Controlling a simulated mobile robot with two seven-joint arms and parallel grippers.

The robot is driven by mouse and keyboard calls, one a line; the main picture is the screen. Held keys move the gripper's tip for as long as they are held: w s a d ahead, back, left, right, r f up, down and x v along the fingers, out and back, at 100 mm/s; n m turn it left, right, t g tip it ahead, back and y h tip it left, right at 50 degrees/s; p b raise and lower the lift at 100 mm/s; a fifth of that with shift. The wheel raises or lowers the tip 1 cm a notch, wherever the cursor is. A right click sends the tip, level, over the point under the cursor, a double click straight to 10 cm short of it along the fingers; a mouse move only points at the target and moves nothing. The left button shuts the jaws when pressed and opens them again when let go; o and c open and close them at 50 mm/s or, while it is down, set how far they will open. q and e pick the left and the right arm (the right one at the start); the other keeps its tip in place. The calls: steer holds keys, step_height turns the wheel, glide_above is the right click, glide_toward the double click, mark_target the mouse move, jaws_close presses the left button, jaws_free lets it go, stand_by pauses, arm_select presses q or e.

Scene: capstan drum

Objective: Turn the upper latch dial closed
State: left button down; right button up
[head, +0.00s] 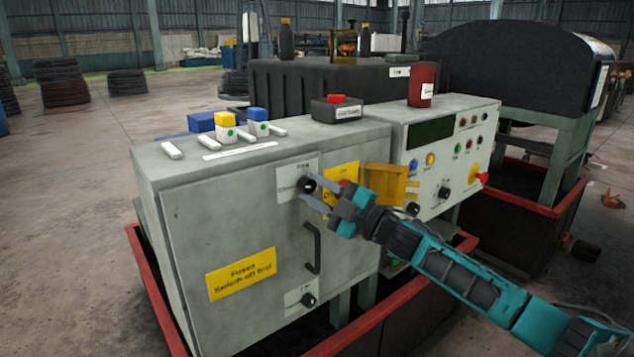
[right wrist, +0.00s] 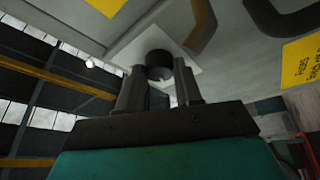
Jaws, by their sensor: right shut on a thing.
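The upper latch dial (head: 306,184) is a black round knob on a white label plate near the top right of the grey cabinet door (head: 225,240). My right gripper (head: 312,190) reaches it from the right, with its fingers on either side of the knob. In the right wrist view the black dial (right wrist: 159,65) sits between the two fingertips (right wrist: 160,88), and the gripper is shut on it. The dial's pointer mark is too small to read. A lower latch dial (head: 308,300) sits near the bottom of the door. My left gripper is not in view.
A black door handle (head: 312,248) lies between the two dials. A control panel (head: 445,160) with buttons and an orange-yellow bracket (head: 385,184) stand to the right, close to my forearm. Fuses and a black box (head: 337,110) with a red block sit on top.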

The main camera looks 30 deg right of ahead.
steer(key=n, duration=0.1)
steer(key=n+g+p, duration=0.1)
steer(key=shift+r+n+y, duration=0.3)
steer(key=shift+d+n+p, duration=0.1)
steer(key=shift+n+p, duration=0.4)
steer(key=shift+n, duration=0.1)
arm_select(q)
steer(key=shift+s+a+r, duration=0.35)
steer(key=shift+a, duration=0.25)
arm_select(e)
steer(key=shift+n+g, duration=0.3)
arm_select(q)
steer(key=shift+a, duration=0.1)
arm_select(e)
steer(key=o, duration=1)
steer(key=shift+f, duration=0.15)
